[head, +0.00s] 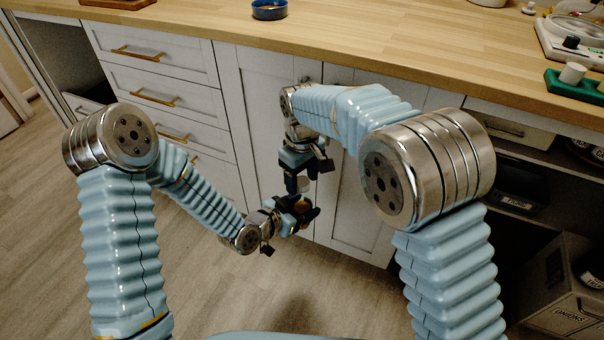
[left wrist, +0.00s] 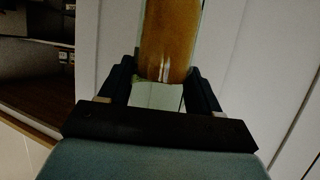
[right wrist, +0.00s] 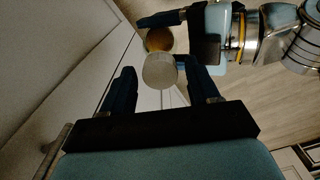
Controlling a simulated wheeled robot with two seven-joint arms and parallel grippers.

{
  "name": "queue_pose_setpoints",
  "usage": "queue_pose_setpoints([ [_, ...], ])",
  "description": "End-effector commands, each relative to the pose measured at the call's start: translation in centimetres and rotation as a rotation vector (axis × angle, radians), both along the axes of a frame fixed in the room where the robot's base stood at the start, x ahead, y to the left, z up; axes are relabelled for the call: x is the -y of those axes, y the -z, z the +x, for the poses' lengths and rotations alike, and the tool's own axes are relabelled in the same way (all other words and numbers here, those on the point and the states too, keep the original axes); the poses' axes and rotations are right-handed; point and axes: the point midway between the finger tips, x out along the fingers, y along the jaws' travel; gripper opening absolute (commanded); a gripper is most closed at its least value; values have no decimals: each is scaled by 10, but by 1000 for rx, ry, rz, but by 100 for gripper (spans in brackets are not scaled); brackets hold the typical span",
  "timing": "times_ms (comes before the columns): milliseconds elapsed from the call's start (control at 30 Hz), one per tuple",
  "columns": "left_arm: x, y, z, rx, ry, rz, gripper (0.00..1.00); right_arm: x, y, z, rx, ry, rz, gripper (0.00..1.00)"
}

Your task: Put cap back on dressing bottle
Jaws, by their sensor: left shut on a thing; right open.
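The dressing bottle, filled with amber liquid, is held by my left gripper (head: 299,214), which is shut on it in front of the cabinet doors. In the left wrist view the bottle (left wrist: 170,40) stands between the fingers, its top out of frame. My right gripper (head: 303,180) is above the bottle with its fingers apart. In the right wrist view a pale round cap (right wrist: 160,71) shows between the open right fingertips, overlapping the amber bottle (right wrist: 159,39) behind it. I cannot tell whether the cap is seated on the bottle.
A wooden counter (head: 350,40) runs above the white cabinets. On it are a blue bowl (head: 269,10) and, at right, a green block (head: 574,84) with a pale cylinder. Dark shelves with a box (head: 565,290) lie at lower right. The floor at lower left is clear.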

Motion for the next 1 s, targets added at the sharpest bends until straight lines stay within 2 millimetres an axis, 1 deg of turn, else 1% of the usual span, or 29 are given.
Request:
queue_pose_setpoints([
  [33, 0, -1, 0, 2, 0, -1, 0, 0, 0, 0, 0, 0, 0, 60],
  [67, 0, -1, 0, 2, 0, -1, 0, 0, 0, 0, 0, 0, 0, 57],
  [400, 0, -1, 0, 2, 0, -1, 0, 0, -1, 0, 0, 0, 0, 5],
  [433, 0, -1, 0, 2, 0, -1, 0, 0, -1, 0, 0, 0, 0, 2],
  [600, 0, -1, 0, 2, 0, -1, 0, 0, -1, 0, 0, 1, 0, 2],
  [633, 0, -1, 0, 2, 0, -1, 0, 0, -1, 0, 0, 1, 0, 43],
  [800, 0, -1, 0, 2, 0, -1, 0, 0, -1, 0, 0, 1, 0, 68],
  [1000, 0, -1, 0, 2, 0, -1, 0, 0, -1, 0, 0, 1, 0, 68],
])
